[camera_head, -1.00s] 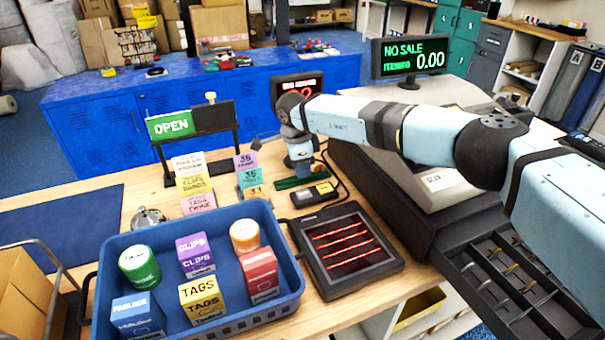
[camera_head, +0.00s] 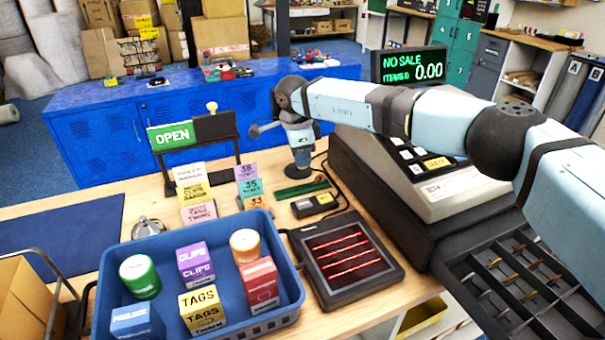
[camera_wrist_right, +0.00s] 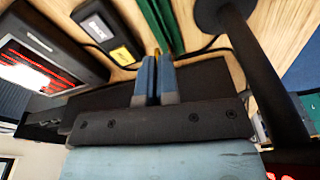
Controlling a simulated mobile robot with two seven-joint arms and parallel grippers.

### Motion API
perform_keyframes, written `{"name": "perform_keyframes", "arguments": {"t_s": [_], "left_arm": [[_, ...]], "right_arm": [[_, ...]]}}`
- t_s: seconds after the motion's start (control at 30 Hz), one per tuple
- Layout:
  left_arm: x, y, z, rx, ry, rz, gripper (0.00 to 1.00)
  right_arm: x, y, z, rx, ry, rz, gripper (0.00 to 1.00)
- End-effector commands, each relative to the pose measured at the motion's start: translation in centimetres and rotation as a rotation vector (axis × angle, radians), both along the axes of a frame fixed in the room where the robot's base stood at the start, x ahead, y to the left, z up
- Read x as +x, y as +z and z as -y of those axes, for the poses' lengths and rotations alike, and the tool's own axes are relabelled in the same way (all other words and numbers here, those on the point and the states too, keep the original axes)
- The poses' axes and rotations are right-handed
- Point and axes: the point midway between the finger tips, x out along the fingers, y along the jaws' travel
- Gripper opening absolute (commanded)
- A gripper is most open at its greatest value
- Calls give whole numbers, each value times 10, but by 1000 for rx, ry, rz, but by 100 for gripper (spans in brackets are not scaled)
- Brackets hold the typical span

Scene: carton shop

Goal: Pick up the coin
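My right gripper (camera_head: 300,172) points down just above the wooden table, behind the green bar (camera_head: 300,188). In the right wrist view its two blue-grey fingers (camera_wrist_right: 157,72) are close together. A thin gold-brown edge, which looks like the coin (camera_wrist_right: 157,52), shows between their tips. The coin's face is not seen, and I cannot make it out in the head view. My left gripper is not in view.
A blue crate (camera_head: 287,306) with several boxes and tins stands at the front left. A scanner pad (camera_head: 374,275) and the cash register (camera_head: 432,190) with its open drawer (camera_head: 515,275) are to the right. Price cards (camera_head: 190,190) and the OPEN sign (camera_head: 172,135) stand left of the gripper.

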Motion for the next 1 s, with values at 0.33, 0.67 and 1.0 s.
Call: {"name": "perform_keyframes", "arguments": {"t_s": [0.33,0.67,1.0], "left_arm": [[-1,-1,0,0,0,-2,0],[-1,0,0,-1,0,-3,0],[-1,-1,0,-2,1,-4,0]], "right_arm": [[0,87,0,-1,2,2,0],[-1,133,0,-1,1,-1,0],[-1,140,0,-1,2,-2,0]]}}
